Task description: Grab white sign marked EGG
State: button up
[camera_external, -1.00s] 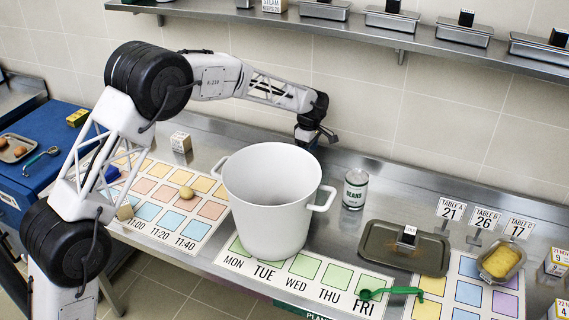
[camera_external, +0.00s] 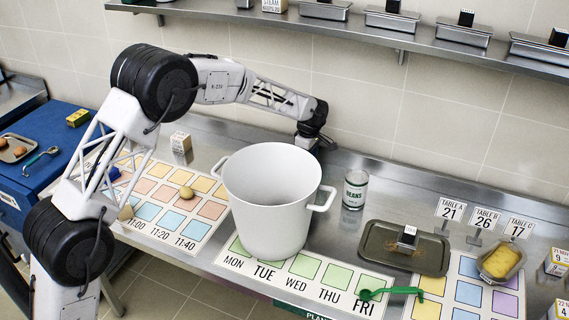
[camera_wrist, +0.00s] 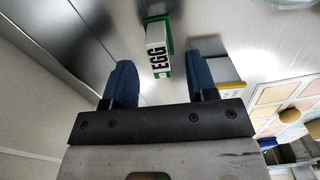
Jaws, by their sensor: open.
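The white sign marked EGG (camera_wrist: 157,52), with black letters and a green border or backing, stands on the steel counter in the wrist view. It lies beyond and between the two blue fingers of my gripper (camera_wrist: 164,62). The fingers are apart and nothing is held. In the external view my gripper (camera_external: 318,143) is low over the back of the counter, behind the white pot, its fingers hard to make out. I cannot make out the EGG sign in that view.
A white and yellow carton (camera_wrist: 226,72) stands close by my right finger in the wrist view. The tiled wall (camera_external: 380,110) and shelf (camera_external: 400,25) are behind.

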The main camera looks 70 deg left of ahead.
jog(key=shift+f, duration=2.45)
grip_shut()
jog(key=shift+r, duration=0.1)
jog(key=shift+r, duration=4.9)
